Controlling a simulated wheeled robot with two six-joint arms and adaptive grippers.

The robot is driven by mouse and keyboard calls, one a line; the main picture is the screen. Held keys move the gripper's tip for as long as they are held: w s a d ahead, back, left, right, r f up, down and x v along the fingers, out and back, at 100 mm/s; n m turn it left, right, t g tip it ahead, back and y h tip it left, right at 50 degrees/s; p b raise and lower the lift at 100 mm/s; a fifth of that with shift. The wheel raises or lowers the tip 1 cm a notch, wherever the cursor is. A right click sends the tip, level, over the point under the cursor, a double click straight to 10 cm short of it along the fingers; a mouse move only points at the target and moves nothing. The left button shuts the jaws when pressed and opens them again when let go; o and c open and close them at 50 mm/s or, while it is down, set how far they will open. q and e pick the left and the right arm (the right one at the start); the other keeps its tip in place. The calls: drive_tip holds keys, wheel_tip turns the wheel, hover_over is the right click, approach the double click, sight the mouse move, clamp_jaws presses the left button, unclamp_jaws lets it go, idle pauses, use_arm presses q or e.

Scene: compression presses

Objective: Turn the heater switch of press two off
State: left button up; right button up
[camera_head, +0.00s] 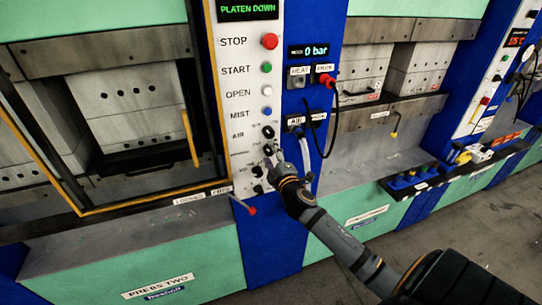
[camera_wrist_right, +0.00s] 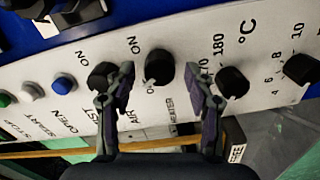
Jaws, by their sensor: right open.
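Press two's white control panel (camera_head: 240,95) stands right of its framed opening in the head view. Its heater switch (camera_wrist_right: 160,65) is a round black knob beside an "ON" mark and the "HEATER" label in the right wrist view. A small white mark shows at the knob's lower left edge; I cannot tell its setting for sure. My right gripper (camera_wrist_right: 161,92) is open, its two fingers on either side of the heater switch in that view; contact is not clear. In the head view my right gripper (camera_head: 273,154) is at the panel's lower part and partly hides the knobs.
The air knob (camera_wrist_right: 102,75) is close behind one finger; the temperature knob (camera_wrist_right: 232,82) is close to the other. Stop button (camera_head: 270,41) and start button (camera_head: 266,68) are higher up. A cable (camera_head: 333,120) hangs right of the panel. A red-tipped lever (camera_head: 251,210) sticks out below.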

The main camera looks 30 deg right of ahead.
drive_tip(key=shift+s, duration=0.1)
drive_tip(key=v, duration=1.1)
drive_tip(key=shift+s, duration=0.35)
drive_tip(key=shift+f, duration=0.15)
